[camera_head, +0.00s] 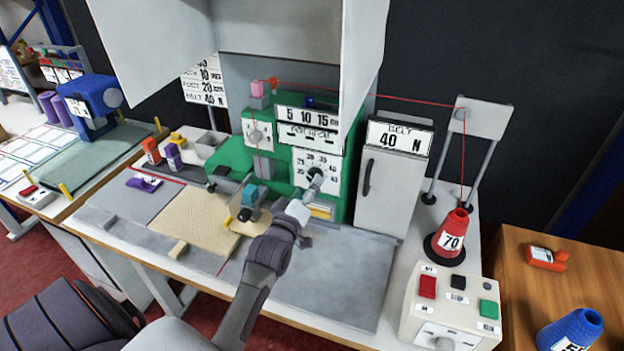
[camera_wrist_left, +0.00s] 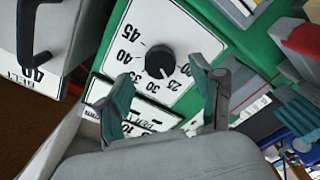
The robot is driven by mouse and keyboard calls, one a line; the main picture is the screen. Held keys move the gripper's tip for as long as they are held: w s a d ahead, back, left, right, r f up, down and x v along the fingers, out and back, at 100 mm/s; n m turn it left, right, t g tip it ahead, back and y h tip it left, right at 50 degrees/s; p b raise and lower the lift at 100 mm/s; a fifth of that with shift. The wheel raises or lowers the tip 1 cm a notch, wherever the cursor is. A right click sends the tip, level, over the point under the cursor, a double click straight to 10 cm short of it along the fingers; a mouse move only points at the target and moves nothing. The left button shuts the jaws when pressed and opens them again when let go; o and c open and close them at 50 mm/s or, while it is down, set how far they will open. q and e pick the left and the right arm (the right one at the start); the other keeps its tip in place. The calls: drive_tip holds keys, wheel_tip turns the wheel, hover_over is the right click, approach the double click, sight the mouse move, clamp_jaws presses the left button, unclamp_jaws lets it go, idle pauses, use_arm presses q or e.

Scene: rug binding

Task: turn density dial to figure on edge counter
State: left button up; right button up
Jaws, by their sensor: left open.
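The density dial is a black round knob (camera_wrist_left: 160,62) on a white plate with figures from about 20 to 45. A small light mark on its lower rim seems to point between 25 and 30. My left gripper (camera_wrist_left: 165,95) is open, its two fingers apart in front of the plate, with the knob beyond and between them and a gap seeming to remain. I cannot tell which display is the edge counter. My right gripper is not in view.
A grey cabinet reading 40 N (camera_head: 392,190) stands close on the right. A red cone marked 70 (camera_head: 452,232) and a button box (camera_head: 450,305) stand farther right. The grey plate in front (camera_head: 340,280) is clear.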

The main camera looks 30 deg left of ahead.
use_arm(q)
drive_tip(key=shift+x, duration=1.6)
drive_tip(key=c, duration=1.1)
drive_tip(key=shift+c, duration=0.2)
drive_tip(key=shift+m, duration=0.3)
drive_tip(key=shift+m+p, duration=1.35)
drive_tip(key=shift+m, duration=2.25)
